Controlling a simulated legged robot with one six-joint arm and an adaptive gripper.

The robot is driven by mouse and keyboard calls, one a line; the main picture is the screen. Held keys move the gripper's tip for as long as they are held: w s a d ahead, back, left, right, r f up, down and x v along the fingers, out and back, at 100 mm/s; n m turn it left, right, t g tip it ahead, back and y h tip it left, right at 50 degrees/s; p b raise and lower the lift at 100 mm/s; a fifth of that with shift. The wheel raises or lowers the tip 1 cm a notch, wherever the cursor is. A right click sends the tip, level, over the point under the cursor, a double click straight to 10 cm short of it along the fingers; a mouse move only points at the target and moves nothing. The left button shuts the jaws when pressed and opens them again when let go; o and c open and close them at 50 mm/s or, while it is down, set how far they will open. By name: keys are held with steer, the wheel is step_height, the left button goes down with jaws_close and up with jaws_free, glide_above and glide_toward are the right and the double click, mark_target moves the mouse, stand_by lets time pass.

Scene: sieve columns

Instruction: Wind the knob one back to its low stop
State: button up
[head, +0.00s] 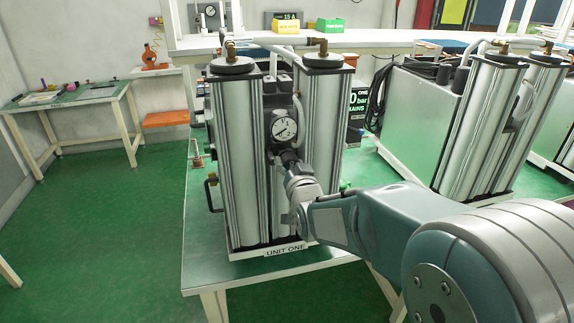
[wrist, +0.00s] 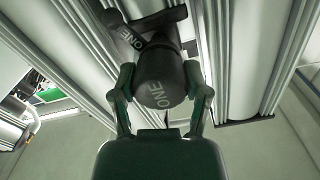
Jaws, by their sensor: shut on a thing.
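Unit one stands on a green-topped table, with two silver columns (head: 240,160) and a "UNIT ONE" label (head: 286,251) at its foot. A round pressure gauge (head: 284,127) sits between the columns. Just below the gauge, my gripper (head: 290,165) reaches in from the lower right; its fingers hide most of the knob in the head view. In the wrist view the black knob (wrist: 160,88), marked "ONE", lies between the two fingers of my gripper (wrist: 161,98). The fingers are shut on its sides. The picture is rolled, so the lettering appears tilted.

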steer(key=n, duration=0.4)
steer(key=shift+w+d+r, duration=0.1)
steer(key=shift+r, duration=0.3)
steer(key=n, duration=0.9)
steer(key=shift+n, duration=0.3)
steer(key=shift+a+n, duration=0.15)
steer(key=shift+n, duration=0.8)
steer(key=shift+a+n, duration=0.1)
steer(key=shift+n, duration=0.85)
steer(key=shift+f, duration=0.15)
steer(key=o, duration=1.1)
steer(key=shift+s+a, duration=0.1)
steer(key=shift+s, duration=0.15)
steer(key=shift+o, duration=0.2)
steer(key=shift+a+f, duration=0.1)
steer(key=shift+f, duration=0.05)
steer(key=shift+d, duration=0.2)
